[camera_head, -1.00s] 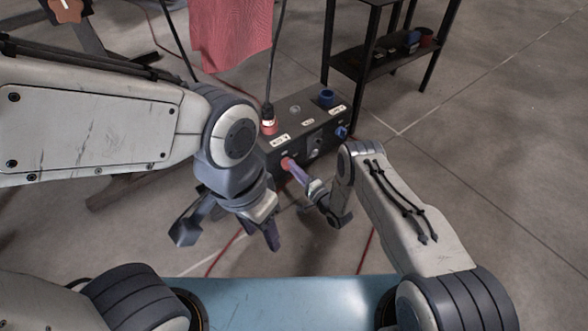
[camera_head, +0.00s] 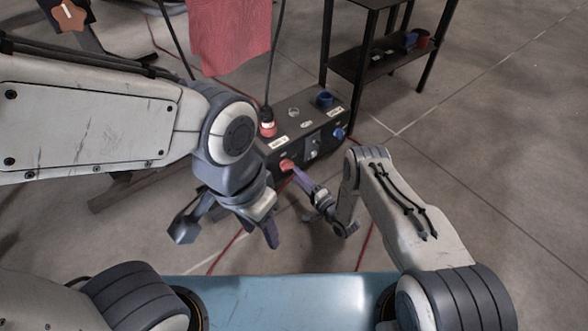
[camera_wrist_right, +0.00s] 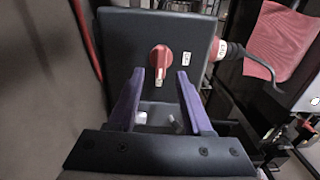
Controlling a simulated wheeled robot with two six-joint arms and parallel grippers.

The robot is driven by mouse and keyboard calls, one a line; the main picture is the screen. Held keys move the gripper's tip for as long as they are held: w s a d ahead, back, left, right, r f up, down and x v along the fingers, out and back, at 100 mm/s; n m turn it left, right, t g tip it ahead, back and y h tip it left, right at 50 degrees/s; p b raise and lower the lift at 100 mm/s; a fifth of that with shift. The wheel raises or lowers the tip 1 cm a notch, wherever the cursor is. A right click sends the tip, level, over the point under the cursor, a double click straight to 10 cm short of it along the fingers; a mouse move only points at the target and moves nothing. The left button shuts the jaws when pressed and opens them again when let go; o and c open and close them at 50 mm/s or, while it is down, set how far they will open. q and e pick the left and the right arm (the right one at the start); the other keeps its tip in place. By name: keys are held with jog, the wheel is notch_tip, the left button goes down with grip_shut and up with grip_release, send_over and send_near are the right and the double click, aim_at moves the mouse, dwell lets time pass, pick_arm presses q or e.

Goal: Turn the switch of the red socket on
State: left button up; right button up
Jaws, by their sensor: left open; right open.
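The black power box (camera_head: 318,142) stands on the floor in the head view. Its red switch (camera_head: 287,165) is on the front face, below the red socket (camera_head: 267,128) with a cable plugged in. In the right wrist view, the red switch (camera_wrist_right: 160,62) has its handle upright in the picture, with a white mark at its lower end. My right gripper (camera_wrist_right: 161,73) is open, its purple fingers either side of the switch in that view, apparently short of it. In the head view my right gripper (camera_head: 302,180) is just in front of the switch. My left gripper (camera_head: 228,238) is open and empty.
A blue socket (camera_head: 325,99) and blue switch (camera_head: 340,133) are at the box's right end. A black shelf (camera_head: 375,65) stands behind. A red cloth (camera_head: 228,35) hangs behind the box. Red cables lie on the floor. Floor to the right is clear.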

jog(key=p+v, duration=0.2)
jog(key=v, duration=0.5)
dwell(0.3)
